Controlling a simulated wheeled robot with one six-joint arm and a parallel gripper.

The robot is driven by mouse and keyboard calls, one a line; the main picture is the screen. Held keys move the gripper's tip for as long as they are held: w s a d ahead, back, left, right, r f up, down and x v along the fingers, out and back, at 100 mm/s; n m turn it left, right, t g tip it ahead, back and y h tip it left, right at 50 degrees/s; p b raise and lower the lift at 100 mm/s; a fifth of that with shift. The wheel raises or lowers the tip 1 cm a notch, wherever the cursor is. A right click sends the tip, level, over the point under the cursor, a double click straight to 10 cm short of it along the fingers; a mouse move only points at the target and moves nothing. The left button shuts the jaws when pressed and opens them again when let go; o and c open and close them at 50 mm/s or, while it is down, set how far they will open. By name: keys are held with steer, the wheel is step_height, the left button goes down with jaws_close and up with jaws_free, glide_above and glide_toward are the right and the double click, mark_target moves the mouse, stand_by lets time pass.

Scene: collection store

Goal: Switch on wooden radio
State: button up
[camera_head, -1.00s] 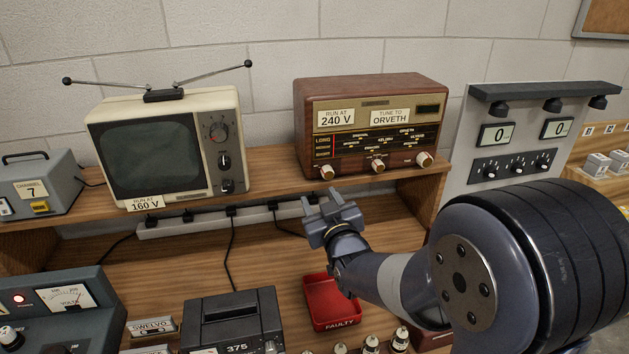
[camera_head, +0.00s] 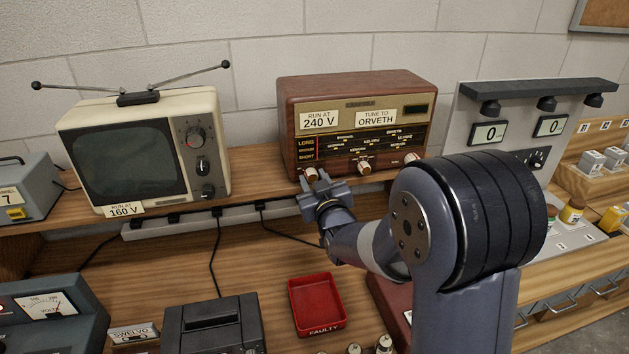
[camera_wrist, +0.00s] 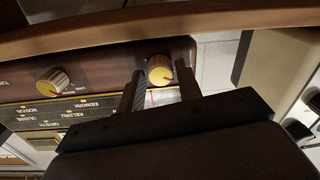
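The wooden radio (camera_head: 355,92) stands on the upper shelf, with a dial and three cream knobs along its lower front. Its left knob (camera_head: 310,174) is partly hidden behind my gripper (camera_head: 320,184). In the wrist view, which shows the radio upside down, the left knob (camera_wrist: 160,70) lies between the two spread fingers. My gripper is open; I cannot tell whether either finger touches the knob.
An old television (camera_head: 140,150) stands left of the radio. A power strip (camera_head: 180,224) with cables runs below the shelf. A red tray (camera_head: 303,318) marked FAULTY and a dark device (camera_head: 215,325) are on the lower bench. A grey lamp panel (camera_head: 470,105) is at the right.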

steer(key=c, duration=0.6)
steer(key=shift+f+m+b, duration=0.1)
steer(key=shift+m+b, duration=0.2)
steer(key=shift+b, duration=0.35)
steer(key=shift+f+m+b, duration=0.15)
steer(key=shift+m+b, duration=0.35)
steer(key=shift+b, duration=0.55)
steer(key=m+b, duration=0.2)
steer(key=b, duration=0.2)
steer(key=shift+f, duration=0.1)
steer(key=m+b, duration=0.6)
steer(key=b, duration=0.1)
steer(key=m+b, duration=0.4)
steer(key=shift+m+t+b, duration=0.3)
steer(key=shift+b, duration=0.1)
steer(key=shift+r+m+b, duration=0.25)
steer(key=shift+m+b, duration=0.15)
steer(key=shift+m, duration=0.1)
